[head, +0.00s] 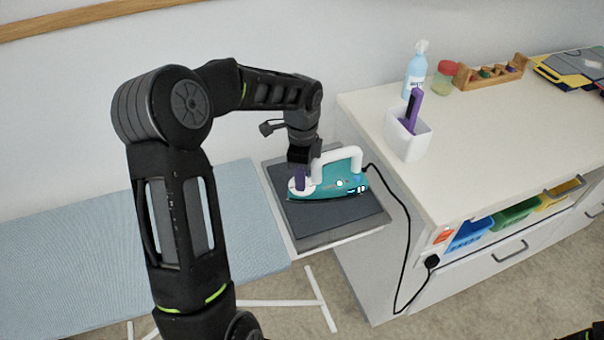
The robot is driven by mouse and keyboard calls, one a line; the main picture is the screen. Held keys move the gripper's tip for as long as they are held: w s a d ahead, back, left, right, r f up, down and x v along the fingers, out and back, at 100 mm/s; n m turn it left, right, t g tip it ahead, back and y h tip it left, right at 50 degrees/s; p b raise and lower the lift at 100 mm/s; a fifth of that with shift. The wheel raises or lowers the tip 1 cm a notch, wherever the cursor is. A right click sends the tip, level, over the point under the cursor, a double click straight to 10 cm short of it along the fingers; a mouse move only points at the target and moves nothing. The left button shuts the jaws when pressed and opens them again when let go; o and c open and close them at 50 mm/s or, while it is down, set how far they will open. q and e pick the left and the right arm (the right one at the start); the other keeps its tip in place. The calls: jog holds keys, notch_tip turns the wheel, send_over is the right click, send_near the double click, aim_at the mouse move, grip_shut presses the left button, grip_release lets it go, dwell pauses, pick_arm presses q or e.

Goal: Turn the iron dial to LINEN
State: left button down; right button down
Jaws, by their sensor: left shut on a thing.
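The teal and white iron (345,184) lies flat on a dark grey pad at the end of the ironing board, its white handle arching over the body. My left gripper (302,177) points down at the left part of the iron and is shut on a dark purple dial (300,181) above a round white base. The gripper hides much of the dial. The setting marks, including LINEN, are too small to read. Only a dark piece of my right arm shows at the bottom right corner; its gripper is out of view.
The blue ironing board (120,250) extends left. A black cord (408,225) runs from the iron to a plug on the cabinet. The white counter (470,140) at right holds a spray bottle (415,72), a jar (444,78) and a white cup (408,141).

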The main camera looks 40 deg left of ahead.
dwell(0.4)
pick_arm(q)
jog(key=c, duration=1.1)
grip_release()
jog(key=shift+o, duration=0.2)
jog(key=shift+r+b, duration=0.45)
jog(key=shift+r, duration=3.45)
